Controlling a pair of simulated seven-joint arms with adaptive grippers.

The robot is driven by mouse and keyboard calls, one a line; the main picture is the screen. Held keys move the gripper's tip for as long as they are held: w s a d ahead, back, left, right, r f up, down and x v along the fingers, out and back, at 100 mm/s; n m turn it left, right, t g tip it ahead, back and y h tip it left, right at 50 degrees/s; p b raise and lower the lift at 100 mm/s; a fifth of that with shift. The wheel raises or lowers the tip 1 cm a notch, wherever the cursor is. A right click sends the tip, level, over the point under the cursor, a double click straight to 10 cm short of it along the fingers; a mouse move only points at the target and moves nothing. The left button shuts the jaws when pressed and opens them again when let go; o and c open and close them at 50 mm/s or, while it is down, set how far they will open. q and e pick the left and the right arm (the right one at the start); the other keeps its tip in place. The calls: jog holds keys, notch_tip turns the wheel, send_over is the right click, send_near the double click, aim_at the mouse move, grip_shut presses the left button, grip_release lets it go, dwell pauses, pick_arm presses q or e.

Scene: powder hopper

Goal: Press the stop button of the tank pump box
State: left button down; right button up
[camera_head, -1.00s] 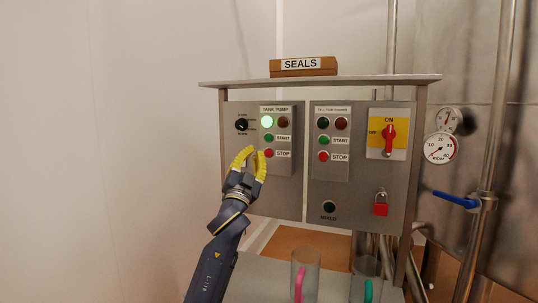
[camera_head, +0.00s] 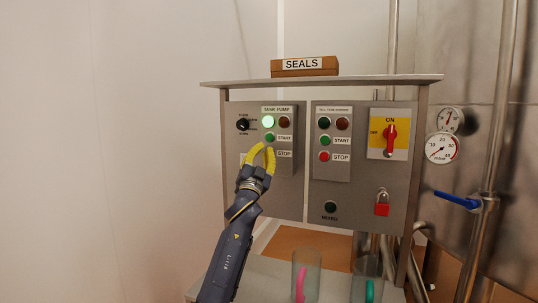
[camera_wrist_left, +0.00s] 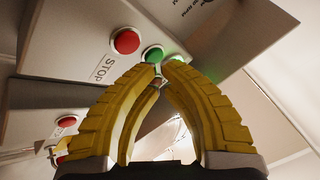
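The tank pump box (camera_head: 286,168) is the left-hand panel on the grey cabinet. Its green lamp (camera_head: 268,122) is lit. The green start button (camera_head: 269,138) shows just above my left gripper (camera_head: 266,147). The red stop button is hidden behind the gripper's fingertips in the head view, with its STOP label (camera_head: 284,154) beside them. In the left wrist view the red stop button (camera_wrist_left: 126,41) is clear, left of the green start button (camera_wrist_left: 153,54). The yellow fingertips (camera_wrist_left: 159,66) are drawn together, with nothing held, and appear apart from the stop button. My right gripper is out of view.
A second panel (camera_head: 331,172) with its own red stop button (camera_head: 324,156) stands to the right. Further right are a red rotary switch (camera_head: 390,134) and a red padlock (camera_head: 382,208). Glass cylinders (camera_head: 306,272) stand below. A SEALS box (camera_head: 304,66) sits on top.

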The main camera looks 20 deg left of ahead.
aim_at(269, 141)
pick_arm(q)
jog(key=shift+w+d, duration=0.15)
jog(key=shift+w, duration=0.6)
jog(key=shift+w, duration=0.8)
dwell(1.9)
jog(key=shift+s, duration=0.8)
jog(key=shift+s+a, duration=0.15)
jog(key=shift+s, duration=1.1)
jog(key=shift+s+a, duration=0.15)
jog(key=shift+s, duration=1.1)
jog(key=shift+f, duration=0.1)
